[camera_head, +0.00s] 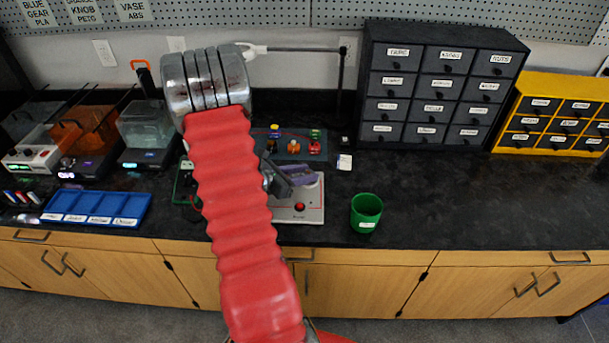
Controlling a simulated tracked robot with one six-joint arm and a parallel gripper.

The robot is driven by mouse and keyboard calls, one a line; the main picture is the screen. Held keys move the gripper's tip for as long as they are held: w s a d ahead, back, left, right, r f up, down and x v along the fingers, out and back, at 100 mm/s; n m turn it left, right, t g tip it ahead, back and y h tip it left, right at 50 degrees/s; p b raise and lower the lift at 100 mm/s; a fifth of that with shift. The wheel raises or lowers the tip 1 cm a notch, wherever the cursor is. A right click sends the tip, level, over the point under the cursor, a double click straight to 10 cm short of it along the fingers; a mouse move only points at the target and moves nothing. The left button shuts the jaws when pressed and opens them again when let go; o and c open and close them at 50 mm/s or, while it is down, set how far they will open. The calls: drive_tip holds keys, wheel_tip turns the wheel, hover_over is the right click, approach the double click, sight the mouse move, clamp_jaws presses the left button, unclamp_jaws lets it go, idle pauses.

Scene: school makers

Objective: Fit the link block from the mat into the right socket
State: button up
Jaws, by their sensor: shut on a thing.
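My gripper (287,180) is just right of my red arm sleeve, low over the grey board. It is shut on a purple piece (302,174), which I take for the link block. The light grey board (312,213) has a red button at its front. The arm hides its left part, and the gripper and purple piece cover its middle. I cannot make out the right socket, or whether the piece touches the board. The blue-grey mat (313,157) lies behind, with several small coloured blocks on it, including a red and green one (315,141).
A green cup (366,212) stands right of the board. A blue tray (97,206) and bench devices are at left. Dark drawers (437,84) and yellow drawers (556,112) stand at back right. The front right counter is clear.

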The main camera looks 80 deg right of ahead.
drive_tip(key=shift+f, duration=0.25)
drive_tip(key=o, duration=0.7)
drive_tip(key=shift+o, duration=0.2)
drive_tip(key=shift+v, duration=5.6)
drive_tip(key=shift+d, duration=0.1)
